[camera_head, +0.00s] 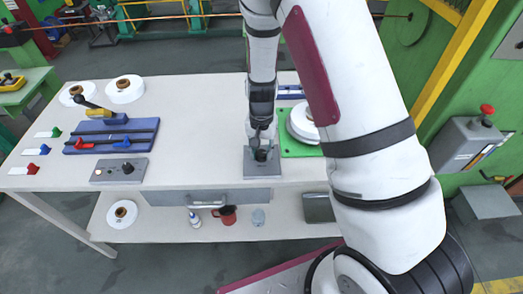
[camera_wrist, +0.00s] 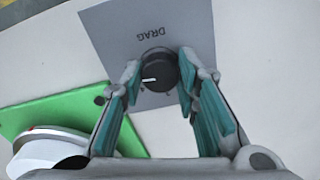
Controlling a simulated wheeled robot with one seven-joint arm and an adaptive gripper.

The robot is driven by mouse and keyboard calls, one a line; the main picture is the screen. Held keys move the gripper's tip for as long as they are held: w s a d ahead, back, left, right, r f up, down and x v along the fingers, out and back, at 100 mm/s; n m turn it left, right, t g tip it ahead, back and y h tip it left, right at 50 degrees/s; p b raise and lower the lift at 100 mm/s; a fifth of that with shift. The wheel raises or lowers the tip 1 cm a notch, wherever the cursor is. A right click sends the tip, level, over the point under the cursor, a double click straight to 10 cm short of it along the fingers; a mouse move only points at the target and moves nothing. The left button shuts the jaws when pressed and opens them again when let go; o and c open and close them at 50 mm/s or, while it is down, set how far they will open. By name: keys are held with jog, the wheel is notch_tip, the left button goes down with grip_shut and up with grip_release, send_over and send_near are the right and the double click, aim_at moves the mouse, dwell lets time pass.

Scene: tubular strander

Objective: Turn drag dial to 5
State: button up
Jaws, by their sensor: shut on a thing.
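The black drag dial (camera_wrist: 160,68) sits on a grey plate (camera_wrist: 106,32) marked DRAG, which reads upside down in the wrist view. A white pointer line on the dial points left in that view. The scale marks are too small or hidden to read. My gripper (camera_wrist: 159,76) has one finger on each side of the dial and is shut on it. In the head view the plate (camera_head: 262,172) lies near the table's front edge, and my gripper (camera_head: 262,143) comes down on the dial from above, partly hiding it.
A green plate with a white spool (camera_head: 301,122) is close right of the dial, partly behind my arm. A blue rail fixture (camera_head: 112,135), a grey switch box (camera_head: 119,171) and white spools (camera_head: 124,89) stand at left. The table middle is clear.

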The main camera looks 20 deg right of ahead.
aim_at(261, 153)
jog(key=shift+m, duration=0.6)
jog(key=o, duration=1.2)
jog(key=shift+c, duration=0.2)
notch_tip(261, 153, up, 12)
